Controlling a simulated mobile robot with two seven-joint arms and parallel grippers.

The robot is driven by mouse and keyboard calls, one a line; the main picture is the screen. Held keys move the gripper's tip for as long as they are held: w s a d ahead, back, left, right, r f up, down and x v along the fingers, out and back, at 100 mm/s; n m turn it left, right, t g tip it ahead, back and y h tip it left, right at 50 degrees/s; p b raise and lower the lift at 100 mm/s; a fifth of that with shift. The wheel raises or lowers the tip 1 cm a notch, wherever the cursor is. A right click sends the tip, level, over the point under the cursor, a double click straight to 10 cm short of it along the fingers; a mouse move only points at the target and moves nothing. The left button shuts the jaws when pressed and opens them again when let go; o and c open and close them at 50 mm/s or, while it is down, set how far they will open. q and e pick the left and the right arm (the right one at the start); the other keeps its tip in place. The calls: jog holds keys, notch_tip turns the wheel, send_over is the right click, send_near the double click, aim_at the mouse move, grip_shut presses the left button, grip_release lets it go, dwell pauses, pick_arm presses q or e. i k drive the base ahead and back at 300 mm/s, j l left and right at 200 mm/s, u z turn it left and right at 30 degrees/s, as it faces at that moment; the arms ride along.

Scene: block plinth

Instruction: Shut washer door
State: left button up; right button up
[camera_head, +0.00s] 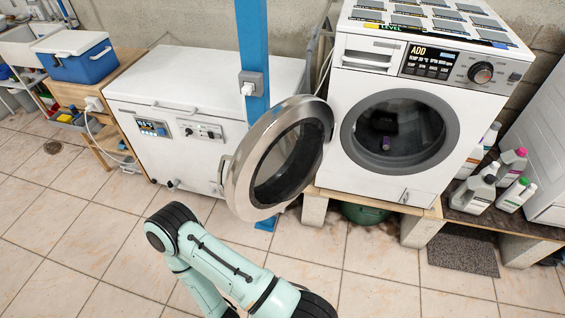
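The washer (350,150) is a white front loader on a low wooden stand at the right, with its round opening (398,131) uncovered. The washer door (238,170), a round silver ring with dark glass, stands swung out to the left of the opening, wide open. A handle shows on its left edge. A mint-green link of my arm with dark joints reaches up from the bottom edge, below and left of the door, apart from it in the picture. Neither of my grippers is in view. A small purple thing (386,143) shows inside the dark drum.
A white chest freezer (205,150) stands behind the door, with a blue post (252,40) beside it. Several bottles (471,193) stand right of the washer. A grey mat (462,249) lies at lower right. The tiled floor in front is clear.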

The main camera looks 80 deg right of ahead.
aim_at(282, 153)
jog(key=i+z, duration=0.2)
jog(key=z, duration=0.2)
jog(key=i+z, duration=0.2)
jog(key=z, duration=0.2)
jog(key=i+z, duration=0.2)
jog(key=z, duration=0.2)
jog(key=i+j+z, duration=0.1)
jog(key=z, duration=0.25)
jog(key=i+z, duration=0.15)
jog(key=z, duration=0.25)
jog(key=i+j+z, duration=0.1)
jog(key=z, duration=0.3)
jog(key=i+j+z, duration=0.15)
jog(key=z, duration=0.25)
jog(key=i+j+z, duration=0.15)
jog(key=z, duration=0.25)
jog(key=i+j+z, duration=0.15)
jog(key=z, duration=0.25)
jog(key=i+j+z, duration=0.15)
jog(key=z, duration=0.3)
jog(key=i+j+z, duration=0.1)
jog(key=j+z, duration=0.3)
jog(key=k+j+z, duration=0.2)
jog(key=j+z, duration=0.2)
jog(key=j, duration=0.15)
jog(key=k, duration=0.05)
